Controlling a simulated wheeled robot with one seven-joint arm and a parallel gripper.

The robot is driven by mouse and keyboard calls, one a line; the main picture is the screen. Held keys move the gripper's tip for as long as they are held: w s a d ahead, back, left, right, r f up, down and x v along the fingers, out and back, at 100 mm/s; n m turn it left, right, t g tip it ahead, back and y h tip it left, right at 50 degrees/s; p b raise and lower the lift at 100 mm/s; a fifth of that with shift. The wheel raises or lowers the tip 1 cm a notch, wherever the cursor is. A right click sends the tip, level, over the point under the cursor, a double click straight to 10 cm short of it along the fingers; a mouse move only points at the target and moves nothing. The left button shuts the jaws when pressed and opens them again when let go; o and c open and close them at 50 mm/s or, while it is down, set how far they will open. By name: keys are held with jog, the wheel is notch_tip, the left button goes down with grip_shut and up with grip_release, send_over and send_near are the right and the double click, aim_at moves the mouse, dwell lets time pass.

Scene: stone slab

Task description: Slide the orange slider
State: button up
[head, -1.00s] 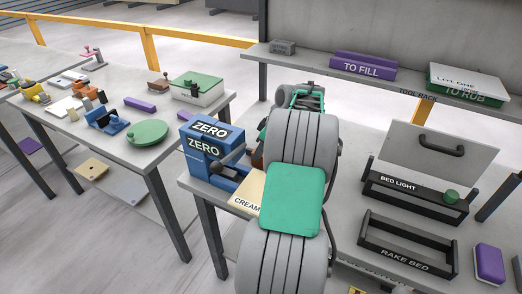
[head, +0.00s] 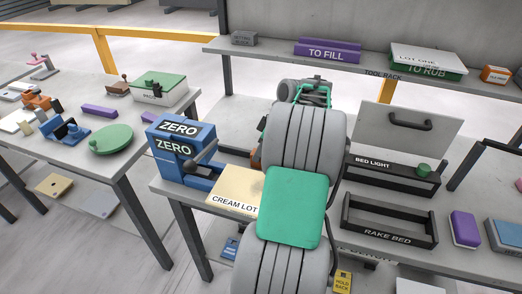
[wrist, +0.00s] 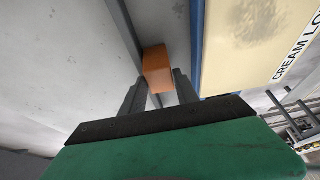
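The orange slider (wrist: 157,72) is a small orange block in the wrist view, standing at a dark slot line on a pale grey surface. My gripper (wrist: 158,84) points at it, with its two dark fingers apart and the block between or just beyond their tips. A narrow gap seems to show on the right; whether either finger touches the block is unclear. In the head view my grey arm with its green cover hides the gripper; only a brownish-orange bit (head: 255,157) shows beside the arm, possibly the slider.
A cream panel marked CREAM LOT (head: 233,200) lies close beside the slider. A blue ZERO box (head: 179,150) with a lever stands to its left. The RAKE BED tray (head: 388,222) and BED LIGHT box (head: 395,178) stand right of my arm. A tool rack shelf (head: 285,58) runs behind.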

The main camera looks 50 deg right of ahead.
jog(key=o, duration=0.4)
jog(key=p+v, duration=0.1)
jog(key=v, duration=0.6)
jog(key=shift+s+r, duration=0.15)
jog(key=shift+r, duration=0.25)
